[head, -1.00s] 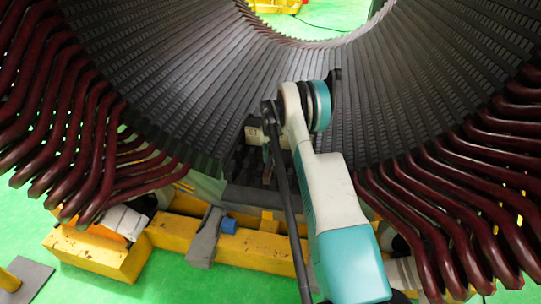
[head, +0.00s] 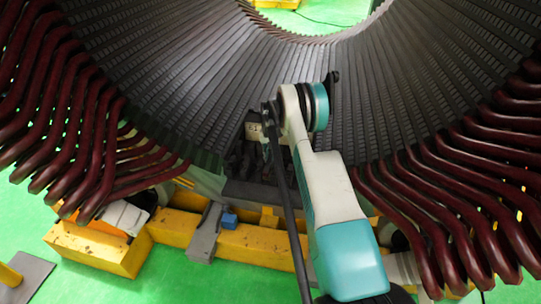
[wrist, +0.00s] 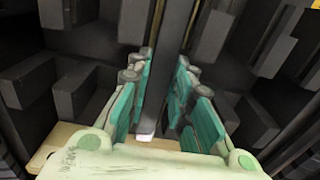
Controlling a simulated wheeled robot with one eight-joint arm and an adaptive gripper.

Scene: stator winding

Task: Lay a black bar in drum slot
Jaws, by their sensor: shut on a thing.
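A black bar (wrist: 178,35) runs lengthwise between my gripper's teal-padded fingers in the wrist view, with a small pale end at its near end. My gripper (wrist: 162,95) is shut on it. The drum (head: 190,80) is a large dark ring with many narrow slots along its inner wall. In the head view my gripper is down at the drum's lower inner wall, mostly hidden by my arm. Dark block-like drum parts lie on both sides of my fingers in the wrist view. I cannot tell whether the bar lies inside a slot.
Dark red coil ends (head: 75,130) fan out at the drum's left, and more coil ends (head: 450,210) at its right, close to my arm. A yellow beam (head: 260,245) with a small blue block (head: 229,219) runs below the drum. Green floor shows in front.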

